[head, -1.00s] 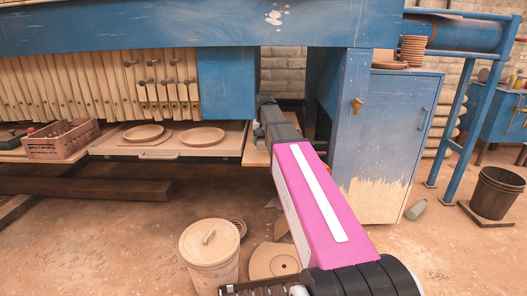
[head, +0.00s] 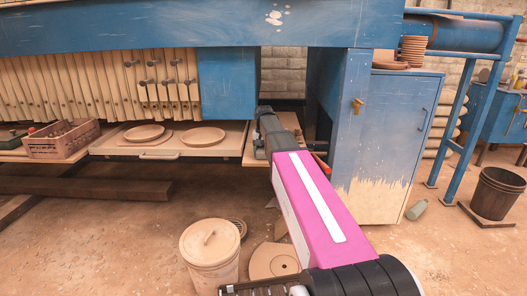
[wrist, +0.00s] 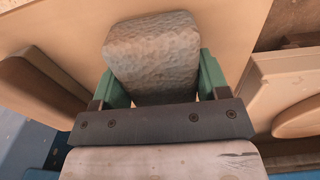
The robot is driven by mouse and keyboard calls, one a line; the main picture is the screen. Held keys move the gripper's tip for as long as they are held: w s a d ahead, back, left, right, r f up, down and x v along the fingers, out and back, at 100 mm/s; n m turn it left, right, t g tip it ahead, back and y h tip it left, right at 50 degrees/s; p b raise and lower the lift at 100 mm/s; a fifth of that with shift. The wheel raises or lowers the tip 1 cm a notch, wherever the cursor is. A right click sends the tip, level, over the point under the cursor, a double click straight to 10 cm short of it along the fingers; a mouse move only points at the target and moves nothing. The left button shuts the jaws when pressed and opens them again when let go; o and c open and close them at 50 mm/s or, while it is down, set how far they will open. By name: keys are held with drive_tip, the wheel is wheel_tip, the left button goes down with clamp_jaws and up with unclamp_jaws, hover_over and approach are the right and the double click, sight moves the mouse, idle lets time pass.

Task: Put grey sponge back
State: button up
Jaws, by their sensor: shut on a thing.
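The grey sponge (wrist: 152,52), a rough rounded block, is between the green fingers of my gripper (wrist: 156,85) in the wrist view. The gripper is shut on it. Below the sponge is a pale tan surface (wrist: 235,22); I cannot tell whether the sponge touches it. In the head view my gripper (head: 260,148) is by a wooden shelf (head: 290,121) under the blue press, left of the blue cabinet. My arm hides much of that spot, and the sponge cannot be made out there.
Left of my gripper, a drawer board (head: 167,152) holds round plates (head: 203,136). A crate (head: 60,140) stands further left. A lidded bucket (head: 210,250) is on the floor below. The blue cabinet (head: 385,150) blocks the right side.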

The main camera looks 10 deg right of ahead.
sight(264, 148)
drive_tip(key=o, duration=0.9)
wheel_tip(264, 148, up, 12)
drive_tip(key=shift+r, duration=0.1)
